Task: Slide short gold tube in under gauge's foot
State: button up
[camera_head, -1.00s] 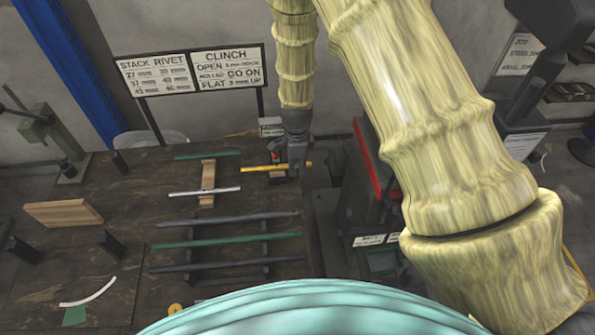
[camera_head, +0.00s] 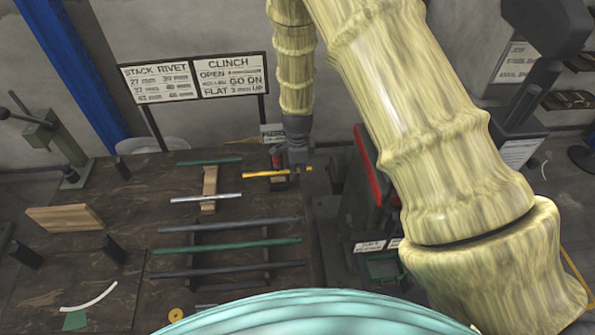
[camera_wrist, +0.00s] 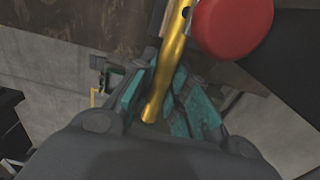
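The short gold tube (camera_head: 262,174) lies level, pointing left from my gripper (camera_head: 298,168) at the table's right end. In the wrist view the gold tube (camera_wrist: 168,68) runs between the teal fingers of my gripper (camera_wrist: 157,93), which appear shut on it near its close end. The gauge (camera_head: 276,157), a small dark upright with red on it, stands at the tube. In the wrist view its round red part (camera_wrist: 232,25) is just right of the tube's far end. The gauge's foot is mostly hidden, and I cannot tell whether the tube is under it.
A silver tube (camera_head: 184,199) lies across a wooden block (camera_head: 210,180) left of the gauge. Dark and green bars (camera_head: 225,245) rest on a rack nearer. A red-edged machine (camera_head: 368,165) stands right of the table. A sign (camera_head: 193,80) stands behind.

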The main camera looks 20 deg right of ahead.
jog(key=o, duration=0.4)
jog(key=shift+w+d+r, duration=0.15)
jog(key=shift+w+r, duration=0.15)
jog(key=shift+w, duration=0.25)
jog(key=shift+w+r, duration=0.15)
jog(key=shift+r, duration=0.3)
notch_tip(320, 180, up, 10)
jog(key=s, duration=0.1)
jog(key=shift+r, duration=0.25)
jog(key=shift+s, duration=0.15)
